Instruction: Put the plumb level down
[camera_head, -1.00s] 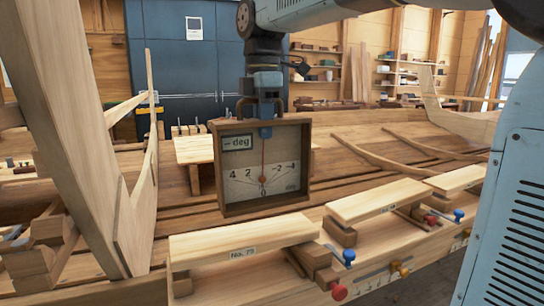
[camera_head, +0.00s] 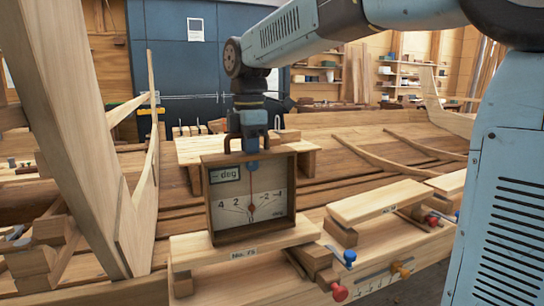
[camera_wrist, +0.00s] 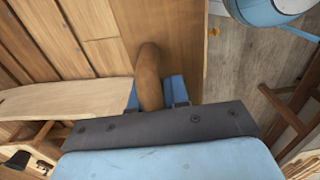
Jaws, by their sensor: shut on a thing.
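The plumb level (camera_head: 252,198) is a square wooden box with a white dial, a small "deg" panel and a red-tipped needle near the centre mark. My gripper (camera_head: 250,146) is shut on its top from above. The level is upright, its lower edge at the pale plank (camera_head: 190,246) with the number tag. I cannot tell whether it touches the plank or hangs just above it. In the wrist view a rounded brown handle (camera_wrist: 149,75) sits between my blue jaws.
A tall slanted timber (camera_head: 75,120) stands at the left. A small wooden bench (camera_head: 200,150) is behind the level.

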